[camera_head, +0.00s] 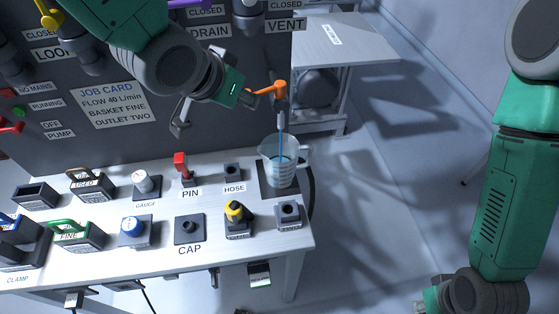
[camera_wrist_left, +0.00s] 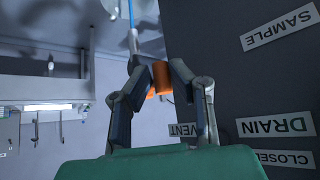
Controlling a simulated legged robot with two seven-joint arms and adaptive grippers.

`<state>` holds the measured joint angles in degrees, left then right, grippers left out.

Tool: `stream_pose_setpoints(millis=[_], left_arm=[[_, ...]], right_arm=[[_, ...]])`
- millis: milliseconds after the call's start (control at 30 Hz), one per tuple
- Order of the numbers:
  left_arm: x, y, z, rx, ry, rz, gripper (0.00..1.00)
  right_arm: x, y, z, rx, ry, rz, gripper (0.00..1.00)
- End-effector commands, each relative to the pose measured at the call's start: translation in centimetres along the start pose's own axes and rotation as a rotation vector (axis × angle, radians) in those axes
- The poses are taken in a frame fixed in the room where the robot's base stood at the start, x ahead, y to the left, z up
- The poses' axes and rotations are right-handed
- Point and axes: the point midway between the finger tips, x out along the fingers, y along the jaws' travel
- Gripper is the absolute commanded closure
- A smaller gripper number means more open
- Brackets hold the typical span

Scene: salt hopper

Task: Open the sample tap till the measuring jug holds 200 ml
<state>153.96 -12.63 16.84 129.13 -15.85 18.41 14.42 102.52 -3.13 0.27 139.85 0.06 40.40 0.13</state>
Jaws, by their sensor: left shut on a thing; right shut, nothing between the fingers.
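The sample tap's orange handle (camera_head: 278,88) is on the dark panel's right edge. My left gripper (camera_head: 254,94) is shut on it; in the left wrist view the fingers (camera_wrist_left: 160,82) close around the orange handle (camera_wrist_left: 161,76). A thin blue stream (camera_head: 281,137) runs from the tap's spout into the clear measuring jug (camera_head: 278,172). The jug stands upright on a dark square pad and holds some bluish water; its level against the marks is too small to read. My right gripper (camera_head: 424,303) is low at the right, partly cut off, shut and empty, away from the table.
The white table (camera_head: 150,248) carries a red-handled pin (camera_head: 181,168), a yellow-and-black item (camera_head: 236,212), a gauge (camera_head: 143,183) and baskets (camera_head: 76,235) left of the jug. A side table (camera_head: 345,45) stands behind. The floor at right is clear.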

Motion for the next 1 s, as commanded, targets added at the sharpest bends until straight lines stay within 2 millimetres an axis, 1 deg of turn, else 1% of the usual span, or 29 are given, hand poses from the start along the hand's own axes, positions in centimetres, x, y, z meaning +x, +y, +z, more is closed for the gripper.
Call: stream_pose_setpoints(millis=[33,267,333,800,1000], left_arm=[[0.0,0.1,-0.6,0.0,0.015,0.004,1.0],[0.0,0.1,-0.6,0.002,0.015,0.005,1.0],[0.0,0.0,-0.7,0.012,0.014,0.017,1.0],[0.6,-1.5,-1.7,0.186,0.013,0.164,1.0],[0.8,-1.9,-1.8,0.232,0.014,0.198,1.0]], right_arm=[[0.0,0.0,0.0,0.0,0.0,0.0,1.0],[0.0,0.0,0.0,0.0,0.0,0.0,1.0],[-0.3,0.0,0.0,0.0,0.0,0.0,1.0],[-3.8,0.0,-0.2,0.0,0.0,0.0,1.0],[-4.7,0.0,-0.2,0.0,0.0,0.0,1.0]])
